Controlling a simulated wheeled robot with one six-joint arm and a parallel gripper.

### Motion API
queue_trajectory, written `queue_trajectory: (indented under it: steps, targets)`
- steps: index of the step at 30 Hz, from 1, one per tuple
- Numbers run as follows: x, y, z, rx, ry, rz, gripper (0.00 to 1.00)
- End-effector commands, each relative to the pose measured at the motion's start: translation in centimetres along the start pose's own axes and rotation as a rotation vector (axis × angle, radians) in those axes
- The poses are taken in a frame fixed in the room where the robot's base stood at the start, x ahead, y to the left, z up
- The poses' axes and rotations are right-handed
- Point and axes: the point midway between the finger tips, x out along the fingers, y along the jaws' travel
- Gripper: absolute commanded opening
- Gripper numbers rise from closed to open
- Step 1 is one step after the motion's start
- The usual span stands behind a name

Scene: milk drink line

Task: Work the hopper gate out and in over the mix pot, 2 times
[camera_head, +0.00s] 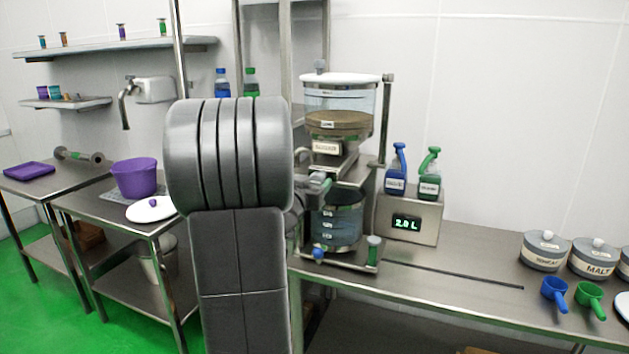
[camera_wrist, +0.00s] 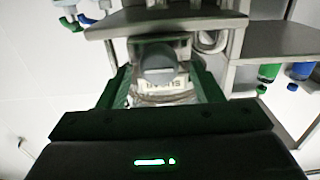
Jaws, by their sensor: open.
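The hopper (camera_head: 340,98) is a clear drum with a white lid and brown contents, on a steel stand. The grey gate handle (camera_head: 320,182) shows low on its front, below a label; how far the gate is out I cannot tell. The mix pot (camera_head: 337,226), clear with a dark upper part, stands below. In the wrist view, which looks upside down, the round grey handle (camera_wrist: 158,66) is in front of the label. My gripper (camera_wrist: 160,88) is open, its dark green fingers on either side of the handle; contact is unclear. My arm hides it in the head view.
A display box (camera_head: 407,222) reading 2.0 L, with blue (camera_head: 396,170) and green (camera_head: 429,174) spray bottles above it, stands right of the pot. Lidded pots (camera_head: 545,252) and scoops (camera_head: 554,293) are far right. A purple bowl (camera_head: 135,178) sits left.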

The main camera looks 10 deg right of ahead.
Motion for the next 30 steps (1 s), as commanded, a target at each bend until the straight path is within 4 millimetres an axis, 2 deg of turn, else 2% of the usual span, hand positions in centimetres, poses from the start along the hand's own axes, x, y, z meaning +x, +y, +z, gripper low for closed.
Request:
queue_trajectory:
  steps: [6, 14, 23, 26, 30]
  targets:
    - [1.4, 0.1, 0.0, 0.0, 0.0, 0.001, 0.59]
    - [1.4, 0.0, 0.0, 0.001, 0.0, 0.0, 0.59]
    - [1.4, 0.0, 0.0, 0.001, 0.0, 0.0, 0.03]
    - [1.2, 0.0, 0.0, 0.0, 0.0, 0.0, 0.0]
    - [-0.7, -0.1, -0.1, 0.001, -0.002, -0.002, 0.0]
